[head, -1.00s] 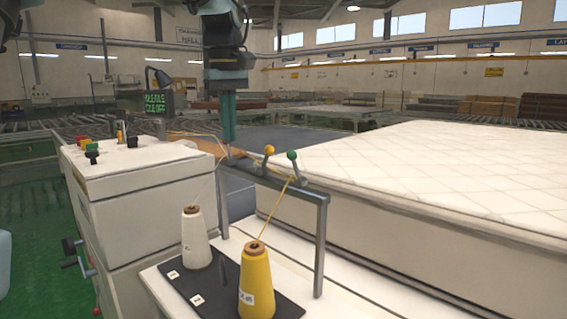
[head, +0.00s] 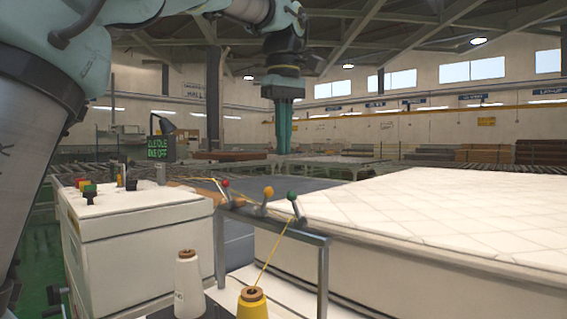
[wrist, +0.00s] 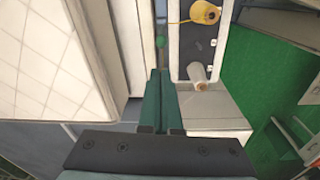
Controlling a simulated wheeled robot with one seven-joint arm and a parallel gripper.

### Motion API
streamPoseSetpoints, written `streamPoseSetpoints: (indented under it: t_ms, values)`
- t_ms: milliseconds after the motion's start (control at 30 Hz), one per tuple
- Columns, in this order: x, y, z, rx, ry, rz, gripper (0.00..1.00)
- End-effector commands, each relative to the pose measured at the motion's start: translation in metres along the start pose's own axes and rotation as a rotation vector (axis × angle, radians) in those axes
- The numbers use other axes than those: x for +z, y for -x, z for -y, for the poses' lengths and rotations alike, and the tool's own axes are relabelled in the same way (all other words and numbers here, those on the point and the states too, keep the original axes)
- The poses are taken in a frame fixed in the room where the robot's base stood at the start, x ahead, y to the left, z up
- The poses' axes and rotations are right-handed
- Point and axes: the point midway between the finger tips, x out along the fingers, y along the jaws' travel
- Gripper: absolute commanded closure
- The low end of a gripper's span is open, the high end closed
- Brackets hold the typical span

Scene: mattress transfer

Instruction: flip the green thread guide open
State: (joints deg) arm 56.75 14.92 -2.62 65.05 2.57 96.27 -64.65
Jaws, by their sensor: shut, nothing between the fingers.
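The green thread guide (head: 292,197) is a short lever with a green ball tip on the right part of a grey rail (head: 318,240). It leans up and to the left. A yellow thread runs from near it down to the yellow cone. The green ball also shows in the wrist view (wrist: 160,42), just beyond the fingertips. My gripper (head: 284,151) is shut and empty, pointing down, and appears above the green guide and apart from it. Its closed fingers show in the wrist view (wrist: 159,75). An orange-tipped guide (head: 268,193) and a red-tipped guide (head: 225,186) stand to the left.
A white thread cone (head: 188,285) and a yellow cone (head: 252,304) stand in front of the rail. A white machine cabinet with knobs (head: 135,235) is at left. A large quilted mattress (head: 450,210) fills the right side. Air around my gripper is clear.

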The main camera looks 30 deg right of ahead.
Motion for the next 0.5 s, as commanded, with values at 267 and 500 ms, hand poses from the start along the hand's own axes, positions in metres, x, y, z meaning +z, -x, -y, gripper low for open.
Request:
streamPoseSetpoints:
  t_ms: [267, 500]
  values:
    - [0.0, -0.05, 0.001, -0.003, 0.0, 0.002, 1.0]
    - [0.0, -0.081, 0.001, -0.001, 0.0, 0.001, 1.0]
